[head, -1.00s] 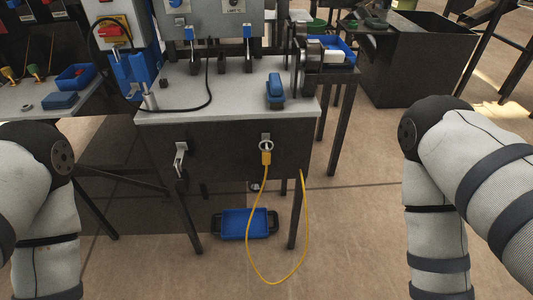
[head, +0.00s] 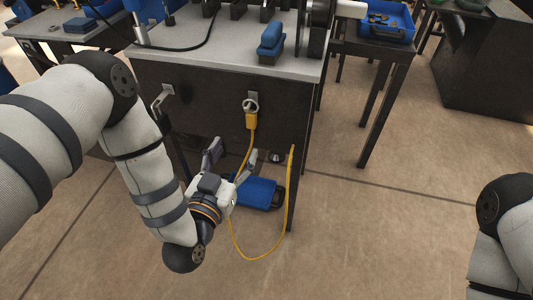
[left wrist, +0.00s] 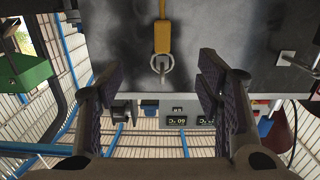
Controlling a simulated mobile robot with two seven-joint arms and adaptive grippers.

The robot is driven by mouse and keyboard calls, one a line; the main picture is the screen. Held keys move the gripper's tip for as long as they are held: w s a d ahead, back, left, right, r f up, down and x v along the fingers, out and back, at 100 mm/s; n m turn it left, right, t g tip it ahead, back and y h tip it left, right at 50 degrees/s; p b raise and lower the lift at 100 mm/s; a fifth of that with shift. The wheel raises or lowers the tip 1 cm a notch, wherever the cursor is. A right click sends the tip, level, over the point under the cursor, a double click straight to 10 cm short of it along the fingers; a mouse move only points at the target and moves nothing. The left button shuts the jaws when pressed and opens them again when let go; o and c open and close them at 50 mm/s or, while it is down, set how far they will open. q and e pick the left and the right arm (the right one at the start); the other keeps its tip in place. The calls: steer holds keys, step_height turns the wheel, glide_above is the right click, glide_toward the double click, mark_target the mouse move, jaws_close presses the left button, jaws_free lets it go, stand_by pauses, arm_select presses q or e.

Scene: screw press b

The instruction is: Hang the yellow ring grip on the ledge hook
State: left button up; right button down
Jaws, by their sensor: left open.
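The yellow ring grip (head: 251,120) hangs on the front panel of the bench, its pale ring (head: 250,105) up at a small metal bracket. A yellow cable runs down from it. In the left wrist view the ring (left wrist: 162,65) lies between the finger lines, with the yellow body (left wrist: 163,36) above it. Another metal hook bracket (head: 164,98) is on the panel further left; I cannot tell which is the ledge hook. My left gripper (head: 232,157) is open and empty, below the ring grip and apart from it. My right gripper is out of view.
The bench top (head: 215,62) juts above the panel and holds a blue block (head: 271,42). A blue tray (head: 258,194) lies on the floor, partly behind my left gripper. The yellow cable (head: 288,210) loops near the bench's right leg.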

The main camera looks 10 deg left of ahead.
mark_target(250, 116)
arm_select(q)
steer(key=shift+t, duration=0.3)
steer(key=w, duration=0.8)
steer(key=w+r+b, duration=0.1)
steer(key=w, duration=0.3)
steer(key=shift+w+d, duration=0.15)
steer(key=shift+w, duration=0.2)
jaws_close()
steer(key=shift+c, duration=0.6)
jaws_free()
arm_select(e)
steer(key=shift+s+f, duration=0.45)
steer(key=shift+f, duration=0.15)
arm_select(q)
steer(key=shift+s, duration=0.1)
